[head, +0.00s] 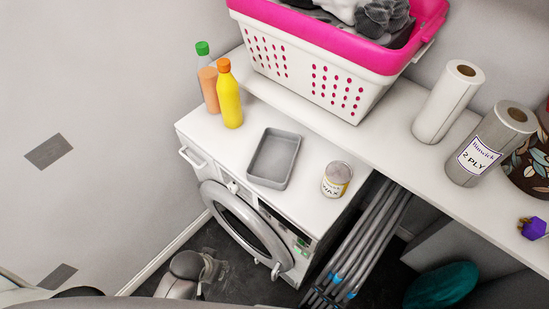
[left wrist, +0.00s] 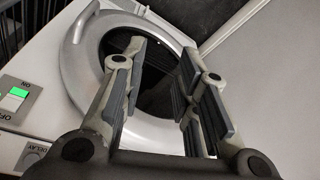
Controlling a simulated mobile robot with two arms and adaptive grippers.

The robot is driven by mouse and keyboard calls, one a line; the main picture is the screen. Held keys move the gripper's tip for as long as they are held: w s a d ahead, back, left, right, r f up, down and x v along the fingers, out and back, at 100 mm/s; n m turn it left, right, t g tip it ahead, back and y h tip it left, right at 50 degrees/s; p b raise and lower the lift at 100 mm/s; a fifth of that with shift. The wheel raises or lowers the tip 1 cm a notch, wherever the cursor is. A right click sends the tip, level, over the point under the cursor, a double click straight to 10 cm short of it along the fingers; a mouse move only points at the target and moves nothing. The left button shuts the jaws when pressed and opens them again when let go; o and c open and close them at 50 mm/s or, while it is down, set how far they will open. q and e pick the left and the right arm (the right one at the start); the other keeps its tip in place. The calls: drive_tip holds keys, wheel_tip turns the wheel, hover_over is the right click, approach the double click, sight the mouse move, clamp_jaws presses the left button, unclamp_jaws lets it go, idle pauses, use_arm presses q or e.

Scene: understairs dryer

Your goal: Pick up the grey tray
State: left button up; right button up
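The grey tray (head: 274,160) is a shallow, empty rectangular tray. It lies flat on the white top of the dryer (head: 225,147), in the middle of the head view. My left gripper (head: 209,268) is low in front of the dryer, below the round door and well apart from the tray. In the left wrist view my left gripper (left wrist: 160,66) is open, with nothing between its fingers and the dryer door (left wrist: 76,42) beyond them. The tray does not show in that view. My right gripper is in neither view.
An orange bottle (head: 209,88) and a yellow bottle (head: 230,102) stand left of the tray. A wax tin (head: 337,180) stands to its right. A laundry basket (head: 300,70) and paper rolls (head: 449,101) stand on the shelf behind. Grey poles (head: 362,240) lean right of the dryer.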

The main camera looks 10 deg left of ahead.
use_arm(q)
drive_tip(key=w+r+t, duration=0.3)
drive_tip(key=w+r, duration=0.2)
drive_tip(key=r, duration=0.9)
drive_tip(key=t+h, duration=0.2)
drive_tip(key=t, duration=0.6)
approach(256, 150)
drive_tip(key=w, duration=0.1)
drive_tip(key=w+f+p, duration=0.1)
drive_tip(key=w, duration=0.1)
drive_tip(key=shift+w+a+f, duration=0.1)
drive_tip(key=shift+w+a, duration=0.05)
drive_tip(key=shift+a, duration=0.05)
drive_tip(key=shift+w+d+p, duration=0.25)
drive_tip(key=shift+w+p, duration=0.15)
drive_tip(key=shift+w, duration=0.1)
drive_tip(key=shift+d+p+x, duration=0.1)
drive_tip(key=shift+p+x, duration=0.1)
drive_tip(key=shift+x, duration=0.85)
drive_tip(key=shift+d+p+x, duration=0.15)
drive_tip(key=shift+p+x, duration=0.05)
drive_tip(key=shift+x, duration=0.85)
drive_tip(key=shift+s+f, duration=0.15)
clamp_jaws()
